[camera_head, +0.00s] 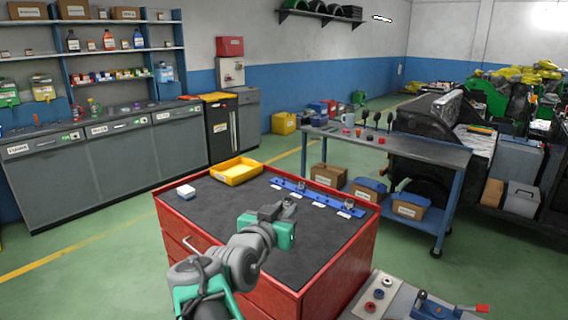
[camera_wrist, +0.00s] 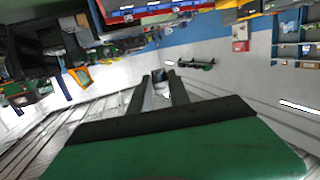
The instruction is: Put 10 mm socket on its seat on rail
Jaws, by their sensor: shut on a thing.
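The blue rail (camera_head: 325,196) lies along the back right of the dark top of the red cabinet, with white labels beside it. Two metal sockets stand on it, one left of the middle (camera_head: 301,186) and one towards the right end (camera_head: 348,205). My gripper (camera_head: 280,208) is above the cabinet top, in front of the rail. It is shut on a small metal socket (camera_wrist: 160,87), which shows between the two dark fingers in the wrist view. In the head view the held socket is small and partly hidden by the fingers. Its size marking cannot be read.
A yellow tray (camera_head: 236,181) and a small white box (camera_head: 188,191) sit at the back left of the red cabinet top (camera_head: 215,212). A grey table (camera_head: 425,153) stands behind to the right. The middle of the cabinet top is clear.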

